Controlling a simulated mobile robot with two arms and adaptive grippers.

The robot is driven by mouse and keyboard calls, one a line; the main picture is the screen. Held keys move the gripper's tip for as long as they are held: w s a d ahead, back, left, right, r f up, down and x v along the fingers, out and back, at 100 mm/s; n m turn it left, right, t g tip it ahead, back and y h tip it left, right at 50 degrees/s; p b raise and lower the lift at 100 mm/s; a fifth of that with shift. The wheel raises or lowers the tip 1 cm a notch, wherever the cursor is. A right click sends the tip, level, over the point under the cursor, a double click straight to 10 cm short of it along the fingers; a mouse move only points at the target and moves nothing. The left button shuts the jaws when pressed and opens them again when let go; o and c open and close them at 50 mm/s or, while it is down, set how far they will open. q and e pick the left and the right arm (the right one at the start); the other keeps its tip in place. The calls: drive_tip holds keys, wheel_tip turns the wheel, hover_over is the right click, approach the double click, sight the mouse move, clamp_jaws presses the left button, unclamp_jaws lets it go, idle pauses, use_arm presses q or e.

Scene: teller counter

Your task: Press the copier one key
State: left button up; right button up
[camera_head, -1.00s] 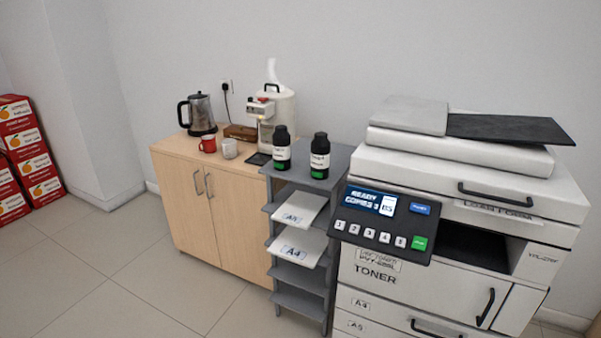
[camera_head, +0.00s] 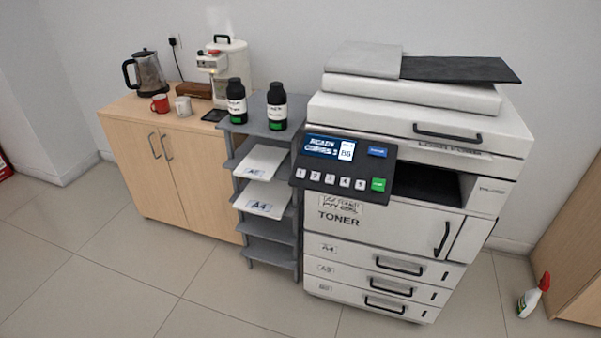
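The white copier (camera_head: 415,115) stands right of centre against the back wall. Its dark control panel (camera_head: 343,164) juts out at the front left, with a lit blue display (camera_head: 323,146). A row of white number keys runs along the panel's lower part. The one key (camera_head: 301,173) is the leftmost of them. A blue key (camera_head: 377,152) and a green key (camera_head: 378,184) sit at the panel's right side. Neither of my grippers shows in the head view.
A grey shelf rack (camera_head: 270,232) with paper packs and two black toner bottles stands left of the copier. A wooden cabinet (camera_head: 175,170) holds a kettle, mugs and a coffee machine. The front floor is clear.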

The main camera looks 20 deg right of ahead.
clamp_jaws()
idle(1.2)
